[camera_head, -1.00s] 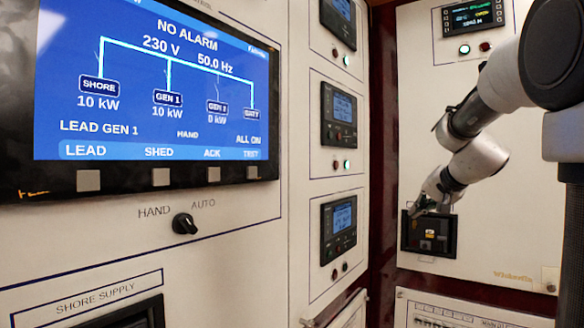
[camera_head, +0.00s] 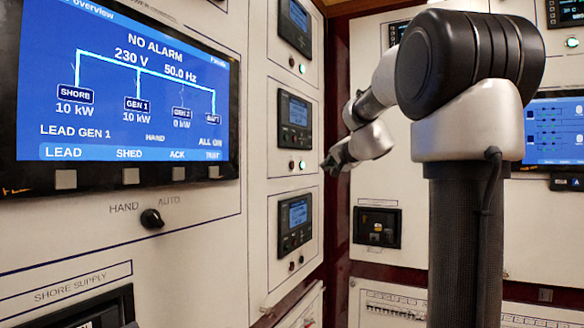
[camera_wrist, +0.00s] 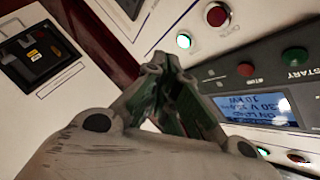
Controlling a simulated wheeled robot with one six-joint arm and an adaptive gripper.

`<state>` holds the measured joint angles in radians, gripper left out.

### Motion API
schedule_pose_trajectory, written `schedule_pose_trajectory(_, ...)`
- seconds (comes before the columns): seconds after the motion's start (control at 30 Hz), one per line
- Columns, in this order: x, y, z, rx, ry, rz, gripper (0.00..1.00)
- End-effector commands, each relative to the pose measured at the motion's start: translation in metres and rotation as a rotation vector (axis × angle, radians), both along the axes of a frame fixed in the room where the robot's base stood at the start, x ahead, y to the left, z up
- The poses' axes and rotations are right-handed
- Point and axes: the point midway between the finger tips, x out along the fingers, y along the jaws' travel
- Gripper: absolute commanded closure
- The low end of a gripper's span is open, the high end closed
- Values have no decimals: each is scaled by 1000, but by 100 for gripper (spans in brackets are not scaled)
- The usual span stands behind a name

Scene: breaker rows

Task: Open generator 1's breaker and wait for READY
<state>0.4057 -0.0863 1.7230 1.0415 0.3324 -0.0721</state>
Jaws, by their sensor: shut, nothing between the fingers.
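My gripper (camera_head: 334,163) is shut and empty, just right of the column of controllers. In the wrist view its fingertips (camera_wrist: 160,66) meet in front of the cream panel, apart from a red button (camera_wrist: 217,15) and a lit green-white one (camera_wrist: 184,41). A controller there has a display (camera_wrist: 256,107) reading about 10 kW, a red button and a green START button (camera_wrist: 294,57). A black breaker unit (camera_head: 377,228) sits low on the back wall; it also shows in the wrist view (camera_wrist: 38,55). Its label is unreadable. The overview screen (camera_head: 120,85) reads NO ALARM, GEN 1 10 kW, GEN 2 0 kW, HAND.
The HAND/AUTO knob (camera_head: 152,219) is below the overview screen. Controllers stand in a column: top (camera_head: 295,28), middle (camera_head: 295,121) and lower (camera_head: 295,224). Another screen (camera_head: 556,130) is at right, partly behind my arm. A dark red post (camera_head: 338,100) stands in the corner.

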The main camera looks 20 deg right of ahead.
Motion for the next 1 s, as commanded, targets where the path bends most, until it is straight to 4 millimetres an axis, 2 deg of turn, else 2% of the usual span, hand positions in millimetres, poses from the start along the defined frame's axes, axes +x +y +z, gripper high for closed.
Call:
schedule_pose_trajectory(0.6, 59, 46, -2, -1, 4, 1, 100)
schedule_pose_trajectory(1.0, 67, 53, 0, 0, 0, 1, 100)
